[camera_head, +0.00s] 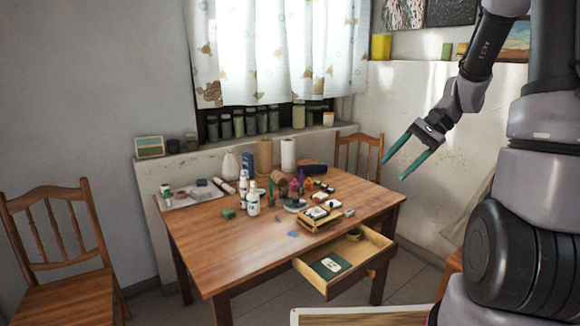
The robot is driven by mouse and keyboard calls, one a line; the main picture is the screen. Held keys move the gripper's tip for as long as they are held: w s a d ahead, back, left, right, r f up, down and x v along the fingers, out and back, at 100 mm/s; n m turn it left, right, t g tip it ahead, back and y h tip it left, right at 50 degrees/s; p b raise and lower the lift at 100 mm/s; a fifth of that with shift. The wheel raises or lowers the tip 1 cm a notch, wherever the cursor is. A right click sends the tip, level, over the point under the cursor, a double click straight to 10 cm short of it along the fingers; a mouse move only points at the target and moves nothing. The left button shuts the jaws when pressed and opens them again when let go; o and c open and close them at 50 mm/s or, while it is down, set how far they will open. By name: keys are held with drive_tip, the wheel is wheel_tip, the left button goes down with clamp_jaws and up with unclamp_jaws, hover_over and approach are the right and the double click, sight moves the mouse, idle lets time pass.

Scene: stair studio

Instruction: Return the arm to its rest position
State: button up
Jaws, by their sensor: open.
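My gripper (406,157) hangs at the upper right on my bent arm. Its two teal fingers are apart, with nothing between them. It is in the air to the right of the wooden table (200,246), in front of the pale wall, and touches nothing that I can see. The fingers point down and to the left. My arm's upper links run out of the top of the picture.
The table holds bottles (253,202), rolls and small items. Its open drawer (335,262) juts forward with a dark green item and a round item inside. Chairs stand at left (66,250) and behind the table (357,155). Jars (238,124) line the window ledge.

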drive_tip(key=s+a+r+n+t+h, duration=0.2)
drive_tip(key=s+r+n+t+h, duration=0.2)
drive_tip(key=s+r, duration=1)
wheel_tip(320, 180, up, 2)
drive_tip(key=t+h, duration=0.1)
drive_tip(key=t, duration=0.2)
drive_tip(key=shift+s+a+r+n+h, duration=0.2)
drive_tip(key=shift+s+a+n+h, duration=0.1)
drive_tip(key=shift+s+a+n, duration=0.1)
